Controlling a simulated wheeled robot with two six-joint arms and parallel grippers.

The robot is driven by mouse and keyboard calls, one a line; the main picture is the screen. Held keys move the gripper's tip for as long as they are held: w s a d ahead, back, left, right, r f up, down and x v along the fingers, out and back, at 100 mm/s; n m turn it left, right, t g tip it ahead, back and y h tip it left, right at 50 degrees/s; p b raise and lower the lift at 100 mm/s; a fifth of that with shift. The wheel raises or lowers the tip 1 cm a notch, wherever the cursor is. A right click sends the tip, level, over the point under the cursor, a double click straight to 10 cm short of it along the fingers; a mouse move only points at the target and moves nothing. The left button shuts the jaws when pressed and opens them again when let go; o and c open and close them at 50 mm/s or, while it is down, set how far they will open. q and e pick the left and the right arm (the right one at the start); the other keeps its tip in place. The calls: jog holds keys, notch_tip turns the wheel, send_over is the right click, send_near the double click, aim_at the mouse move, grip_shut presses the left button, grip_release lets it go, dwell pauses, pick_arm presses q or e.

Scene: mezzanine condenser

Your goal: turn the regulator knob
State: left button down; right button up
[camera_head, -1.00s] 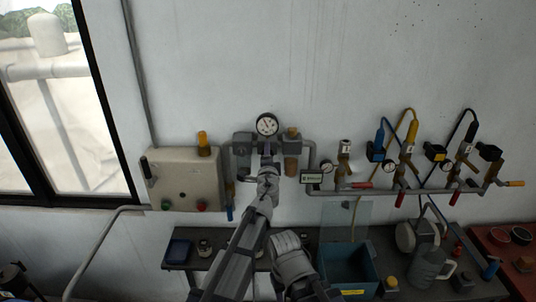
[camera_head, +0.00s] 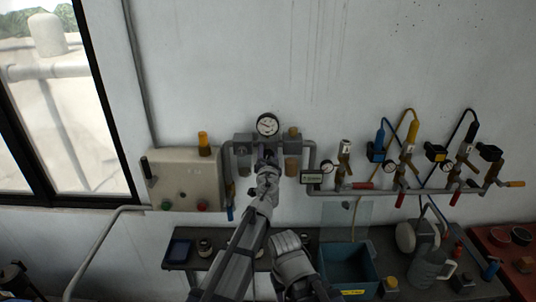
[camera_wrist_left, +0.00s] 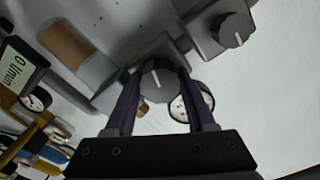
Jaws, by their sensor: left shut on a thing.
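The regulator knob (camera_wrist_left: 158,80) is dark grey and round with a pale mark on its face. It sits in the middle of the left wrist view, between the two dark fingers of my left gripper (camera_wrist_left: 158,100). The fingers are shut on the knob, one on each side. In the head view my left gripper (camera_head: 268,162) is at the regulator, just below the round white pressure gauge (camera_head: 267,124), and hides the knob. The gauge (camera_wrist_left: 190,106) also shows in the left wrist view, partly behind a finger. My right gripper is not in view.
A second grey knob (camera_wrist_left: 232,30) sits close by. A brown filter bowl (camera_head: 291,165) and a small flow display (camera_head: 312,177) are to the right. A control box (camera_head: 184,180) is at left, a valve manifold (camera_head: 400,188) at right, and a blue bin (camera_head: 348,268) below.

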pick_arm(q)
jog(key=shift+s+n, duration=0.1)
jog(key=shift+n, duration=1)
jog(key=shift+c, duration=1.3)
grip_release()
jog(key=s, duration=0.7)
jog(key=shift+s, duration=0.3)
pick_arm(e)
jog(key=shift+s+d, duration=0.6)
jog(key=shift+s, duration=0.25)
pick_arm(q)
jog(key=shift+a+f, duration=0.1)
